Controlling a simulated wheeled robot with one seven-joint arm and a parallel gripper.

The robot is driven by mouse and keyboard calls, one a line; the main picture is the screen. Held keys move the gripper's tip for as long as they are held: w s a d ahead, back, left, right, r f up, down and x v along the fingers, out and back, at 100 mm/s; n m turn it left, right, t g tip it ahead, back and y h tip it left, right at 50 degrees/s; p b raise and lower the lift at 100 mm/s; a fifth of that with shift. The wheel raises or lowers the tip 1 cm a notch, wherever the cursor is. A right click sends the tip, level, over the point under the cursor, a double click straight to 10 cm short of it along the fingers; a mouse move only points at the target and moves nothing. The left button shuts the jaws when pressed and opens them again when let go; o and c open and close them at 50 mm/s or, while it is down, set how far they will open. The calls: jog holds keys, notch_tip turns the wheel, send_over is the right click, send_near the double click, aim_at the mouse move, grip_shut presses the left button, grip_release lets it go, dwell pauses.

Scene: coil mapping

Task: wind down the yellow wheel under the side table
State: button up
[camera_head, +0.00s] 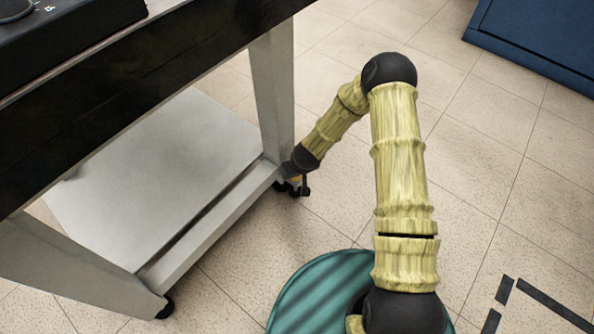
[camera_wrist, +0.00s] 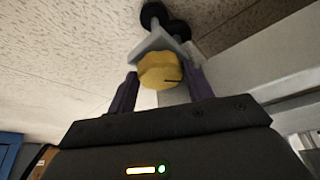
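The yellow wheel (camera_wrist: 160,70) shows in the wrist view below a grey bracket with black caster wheels (camera_wrist: 155,16). My gripper (camera_wrist: 162,80) points at it with its two dark fingers apart, one on each side of the wheel. Small gaps show between the wheel and each finger, so the fingers do not grip it. In the head view my gripper (camera_head: 297,182) is down at the foot of the side table's (camera_head: 262,180) near right leg. Only a sliver of yellow shows there; my arm hides most of the wheel.
The side table has a black top (camera_head: 130,90) and a grey lower shelf (camera_head: 165,165). Another caster (camera_head: 165,308) stands at its front corner. A blue cabinet (camera_head: 540,38) is at the upper right. Tiled floor right of my arm is clear, with black tape marks (camera_head: 540,300).

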jog(key=o, duration=0.4)
jog(key=shift+d, duration=0.1)
jog(key=shift+c, duration=0.2)
jog(key=shift+a, duration=0.2)
